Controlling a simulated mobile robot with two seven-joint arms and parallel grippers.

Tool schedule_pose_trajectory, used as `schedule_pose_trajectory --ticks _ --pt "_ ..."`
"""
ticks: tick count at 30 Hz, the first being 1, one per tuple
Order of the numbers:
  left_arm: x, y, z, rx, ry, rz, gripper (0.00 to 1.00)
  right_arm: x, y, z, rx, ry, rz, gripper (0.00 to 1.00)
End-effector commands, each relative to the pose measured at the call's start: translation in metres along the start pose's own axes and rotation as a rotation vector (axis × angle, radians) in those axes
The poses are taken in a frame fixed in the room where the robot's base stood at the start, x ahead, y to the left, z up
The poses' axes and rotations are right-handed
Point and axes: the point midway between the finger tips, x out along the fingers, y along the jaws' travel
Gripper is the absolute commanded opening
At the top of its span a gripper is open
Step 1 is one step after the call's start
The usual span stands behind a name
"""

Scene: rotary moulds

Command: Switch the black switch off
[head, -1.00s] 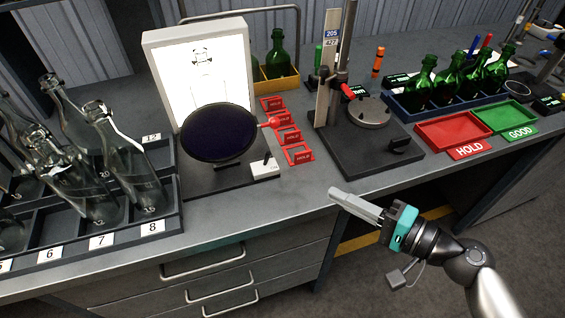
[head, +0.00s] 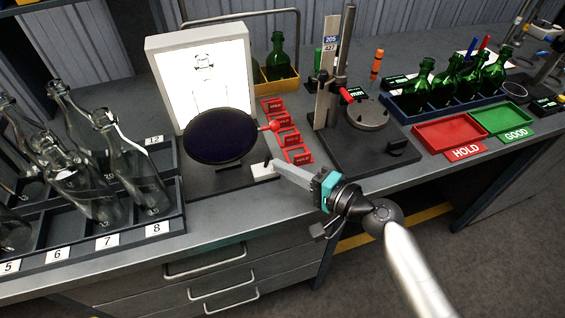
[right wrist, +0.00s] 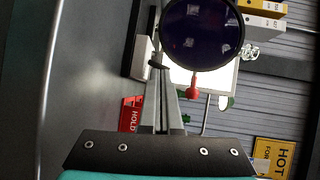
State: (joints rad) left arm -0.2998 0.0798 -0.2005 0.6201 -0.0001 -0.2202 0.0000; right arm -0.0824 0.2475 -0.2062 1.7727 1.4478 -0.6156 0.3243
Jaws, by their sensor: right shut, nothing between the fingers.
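The black switch (head: 267,162) is a small lever at the front right corner of the lit inspection stand's black base (head: 222,181), beside a white label (head: 263,171). Which way it is set is too small to tell. My right gripper (head: 275,165) is shut and empty, with its tips just right of the switch. In the right wrist view the shut fingertips (right wrist: 164,72) are close to the black lever (right wrist: 157,65); I cannot tell whether they touch. My left gripper is not in view.
A dark round disc (head: 220,136) with a red knob (head: 272,126) stands above the base, before a bright panel (head: 165,60). Red HOLD tags (head: 298,157) lie to the right. Clear bottles (head: 125,165) fill a crate at the left. A gauge stand (head: 365,150) is further right.

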Motion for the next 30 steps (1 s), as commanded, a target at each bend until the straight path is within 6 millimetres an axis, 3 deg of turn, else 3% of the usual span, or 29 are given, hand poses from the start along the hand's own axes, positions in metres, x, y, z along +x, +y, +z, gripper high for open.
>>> schedule_pose_trajectory --ticks 15,30 --pt "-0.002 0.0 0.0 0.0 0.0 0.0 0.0 0.007 -0.002 0.0 -0.001 0.0 0.002 0.0" --pt "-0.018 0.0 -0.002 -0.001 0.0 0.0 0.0 0.008 -0.006 0.002 -0.067 0.009 0.044 0.0"
